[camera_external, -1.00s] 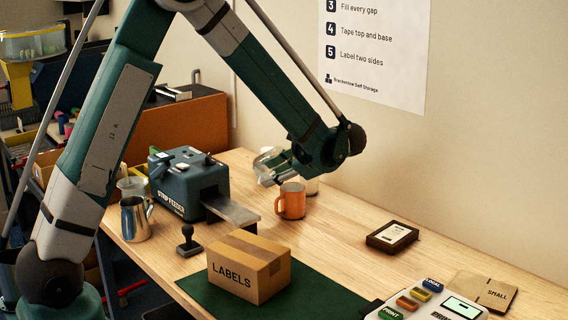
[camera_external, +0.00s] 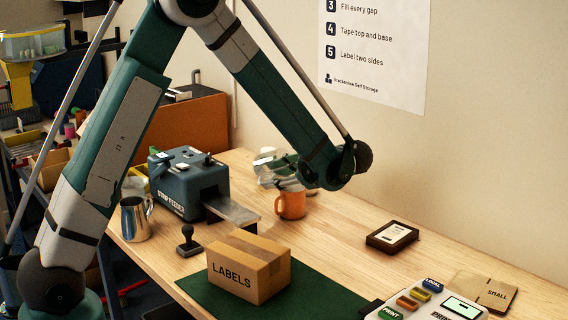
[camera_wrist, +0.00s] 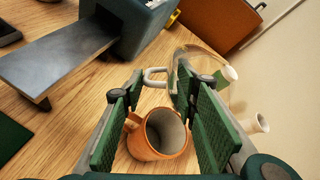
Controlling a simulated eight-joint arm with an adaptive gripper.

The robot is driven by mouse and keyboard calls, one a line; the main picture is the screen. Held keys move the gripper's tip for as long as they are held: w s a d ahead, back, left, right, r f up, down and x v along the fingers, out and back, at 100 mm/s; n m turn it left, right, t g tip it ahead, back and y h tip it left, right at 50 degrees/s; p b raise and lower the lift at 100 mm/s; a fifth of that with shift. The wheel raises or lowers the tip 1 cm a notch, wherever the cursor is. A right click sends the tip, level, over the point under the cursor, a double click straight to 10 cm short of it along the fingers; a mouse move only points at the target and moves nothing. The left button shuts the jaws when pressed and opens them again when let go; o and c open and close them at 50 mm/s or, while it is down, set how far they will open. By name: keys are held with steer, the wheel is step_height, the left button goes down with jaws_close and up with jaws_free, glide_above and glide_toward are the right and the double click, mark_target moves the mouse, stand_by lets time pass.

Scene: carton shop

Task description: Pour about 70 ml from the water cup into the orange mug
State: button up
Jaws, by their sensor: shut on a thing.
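The orange mug (camera_external: 290,203) stands upright on the table, right of the strip feeder. In the wrist view the orange mug (camera_wrist: 158,135) shows its open mouth below and between my finger pads. My gripper (camera_external: 277,176) is above and slightly left of the mug. It is shut on a clear cup, taken as the water cup (camera_external: 265,158). In the wrist view the clear water cup (camera_wrist: 205,58) is at the fingertips of my gripper (camera_wrist: 158,82), with a pale handle between them. The cup looks tilted; its water level cannot be made out.
The strip feeder (camera_external: 188,182) with its metal tongue stands left of the mug. A metal pitcher (camera_external: 135,218), a stamp (camera_external: 188,242) and a LABELS carton (camera_external: 248,268) are nearer. A dark framed card (camera_external: 392,237) lies right. Table between mug and card is clear.

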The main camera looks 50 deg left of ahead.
steer(key=shift+w+d, duration=0.1)
steer(key=shift+d, duration=0.3)
steer(key=shift+d+y+b, duration=0.15)
steer(key=shift+y+b, duration=0.5)
steer(key=shift+y, duration=0.05)
steer(key=shift+b, duration=0.35)
steer(key=shift+a+r, duration=0.1)
steer(key=shift+a, duration=0.15)
steer(key=shift+d+y+b, duration=0.2)
steer(key=shift+y+b, duration=0.4)
steer(key=shift+a+r, duration=0.1)
steer(key=h+p, duration=0.1)
steer(key=a+h+p, duration=0.1)
steer(key=p, duration=0.1)
steer(key=shift+h, duration=0.3)
steer(key=shift+f+h+p, duration=0.25)
steer(key=shift+h+p, duration=0.05)
